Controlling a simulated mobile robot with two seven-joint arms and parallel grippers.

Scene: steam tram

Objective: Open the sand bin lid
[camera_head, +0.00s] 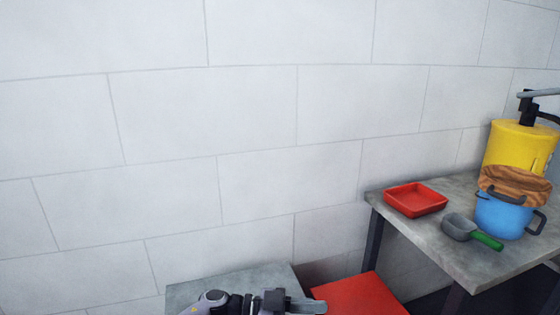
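A flat red surface (360,296) shows at the bottom edge, between the grey top and the table; it may be the sand bin's lid, but its lower part is cut off. A gripper, which I take as my left one (308,306), lies at the bottom edge with its fingers pointing right, at the near left edge of the red surface in the picture. Contact cannot be told, nor whether its fingers are open or shut. My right gripper is not in view.
A grey top (235,282) lies behind the gripper against the white tiled wall. The grey table (440,255) at right holds a red tray (416,199), a grey scoop with green handle (460,227), a blue pot (503,216) with a brown cloth-like top (515,184), and a yellow canister (520,147).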

